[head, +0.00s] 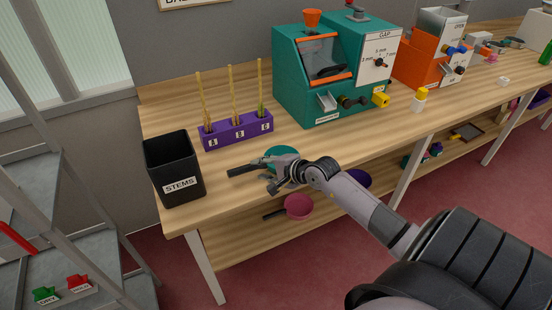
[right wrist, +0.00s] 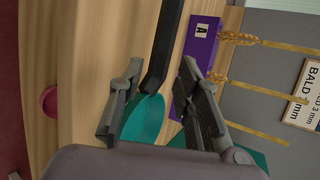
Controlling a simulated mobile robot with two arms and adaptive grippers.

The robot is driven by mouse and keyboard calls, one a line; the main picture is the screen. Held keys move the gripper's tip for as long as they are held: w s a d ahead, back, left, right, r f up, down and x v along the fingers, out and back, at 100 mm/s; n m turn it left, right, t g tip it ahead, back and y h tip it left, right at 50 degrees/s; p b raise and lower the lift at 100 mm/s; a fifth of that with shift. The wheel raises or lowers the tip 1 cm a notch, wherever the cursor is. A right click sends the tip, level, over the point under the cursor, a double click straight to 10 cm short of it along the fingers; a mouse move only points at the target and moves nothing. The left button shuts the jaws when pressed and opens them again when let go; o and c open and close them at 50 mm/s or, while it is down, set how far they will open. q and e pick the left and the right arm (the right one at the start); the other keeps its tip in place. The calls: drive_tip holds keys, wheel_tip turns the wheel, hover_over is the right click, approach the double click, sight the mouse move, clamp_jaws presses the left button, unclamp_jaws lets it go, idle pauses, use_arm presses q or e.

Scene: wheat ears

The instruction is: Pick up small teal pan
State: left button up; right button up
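The small teal pan (head: 282,153) lies on the wooden tabletop, in front of the purple ear holder; its dark handle (head: 243,170) points left. My right gripper (head: 270,176) is at the pan, partly covering it in the head view. In the right wrist view the teal bowl (right wrist: 145,118) shows between and behind my fingers. The black handle (right wrist: 166,45) runs up through the gap between the open fingers (right wrist: 160,78), with visible space on both sides. My left gripper is not in view.
A black STEMS bin (head: 174,170) stands at the left table corner. The purple holder (head: 236,131) carries upright wheat ears. A teal machine (head: 325,75) stands behind to the right. A pink pan (head: 298,206) lies on the lower shelf.

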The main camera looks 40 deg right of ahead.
sight(253, 168)
drive_tip(key=shift+w+a+f+p, duration=0.1)
drive_tip(key=shift+w+p, duration=0.2)
drive_tip(key=shift+w, duration=0.15)
drive_tip(key=shift+p+x, duration=0.65)
drive_tip(key=shift+x, duration=1.6)
drive_tip(key=shift+s, duration=0.1)
clamp_jaws()
